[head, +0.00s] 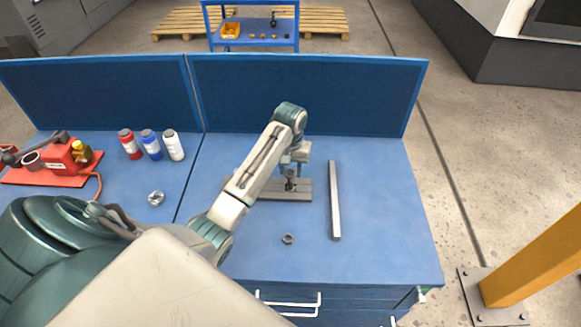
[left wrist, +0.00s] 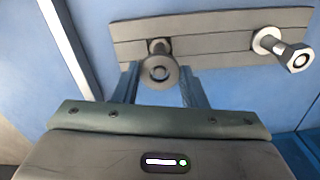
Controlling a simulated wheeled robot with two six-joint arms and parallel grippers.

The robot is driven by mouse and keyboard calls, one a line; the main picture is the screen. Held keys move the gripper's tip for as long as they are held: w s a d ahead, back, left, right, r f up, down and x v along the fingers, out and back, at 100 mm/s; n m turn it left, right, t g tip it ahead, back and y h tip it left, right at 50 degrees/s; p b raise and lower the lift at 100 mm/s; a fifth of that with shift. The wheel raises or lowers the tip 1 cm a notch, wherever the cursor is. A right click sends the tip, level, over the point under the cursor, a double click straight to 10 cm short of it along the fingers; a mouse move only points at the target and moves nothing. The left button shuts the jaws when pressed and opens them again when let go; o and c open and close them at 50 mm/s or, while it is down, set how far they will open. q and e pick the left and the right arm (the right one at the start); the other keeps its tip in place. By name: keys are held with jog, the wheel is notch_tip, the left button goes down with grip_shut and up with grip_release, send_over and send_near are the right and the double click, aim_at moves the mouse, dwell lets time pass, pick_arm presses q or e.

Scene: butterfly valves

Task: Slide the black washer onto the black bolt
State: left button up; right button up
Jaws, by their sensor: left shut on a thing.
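The dark washer (left wrist: 158,71) sits between the two blue fingertips of my left gripper (left wrist: 160,88) in the left wrist view, and the gripper is shut on it. The dark bolt (left wrist: 160,46) stands on the grey plate (left wrist: 215,46) just beyond the washer, and the washer overlaps it in the picture. I cannot tell whether the bolt tip is inside the hole. In the head view my left gripper (head: 291,172) is over the grey plate (head: 302,189), and it hides much of the bolt. My right gripper is not in view.
A second, lighter bolt (left wrist: 285,48) stands at the right of the plate in the wrist view. A long metal bar (head: 334,200) lies right of the plate, and a nut (head: 287,239) lies in front. Three bottles (head: 151,144) and a red tool (head: 62,160) stand left. A blue panel (head: 300,95) closes the back.

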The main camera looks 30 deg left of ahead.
pick_arm(q)
jog(key=shift+f, duration=0.4)
dwell(0.5)
jog(key=o, duration=1.1)
